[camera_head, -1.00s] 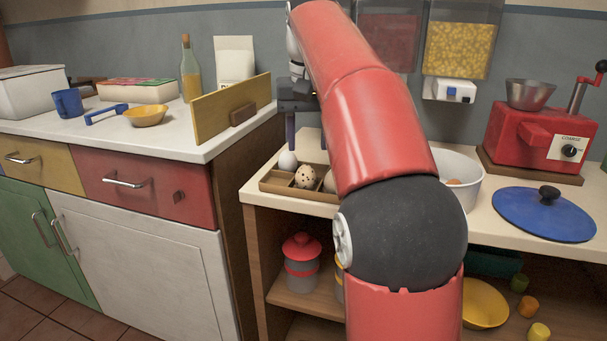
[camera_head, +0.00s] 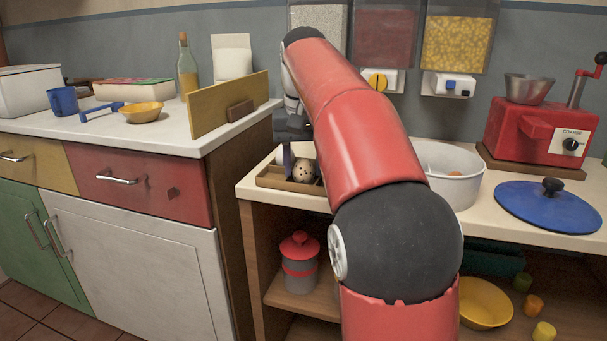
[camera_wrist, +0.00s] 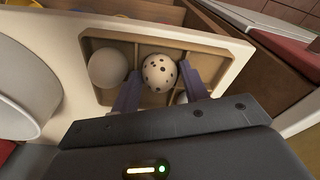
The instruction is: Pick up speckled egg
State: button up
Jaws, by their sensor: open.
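The speckled egg (camera_head: 304,170) is cream with dark spots and sits in a compartment of the wooden divided tray (camera_head: 268,181) on the counter. In the wrist view the egg (camera_wrist: 159,71) lies between and slightly beyond the fingertips of my open gripper (camera_wrist: 160,82). I cannot tell whether the fingers touch it. A plain pale egg (camera_wrist: 108,67) lies in the compartment to its left. In the head view my arm covers the tray's right part, and my gripper (camera_head: 290,172) is down at the tray.
A white pot (camera_head: 455,190) stands right of my arm with something orange-brown inside; it is close on the left in the wrist view (camera_wrist: 22,90). A blue lid (camera_head: 548,208) and red grinder (camera_head: 540,138) are farther right. A higher counter (camera_head: 170,143) stands to the left.

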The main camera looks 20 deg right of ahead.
jog(key=c, duration=0.3)
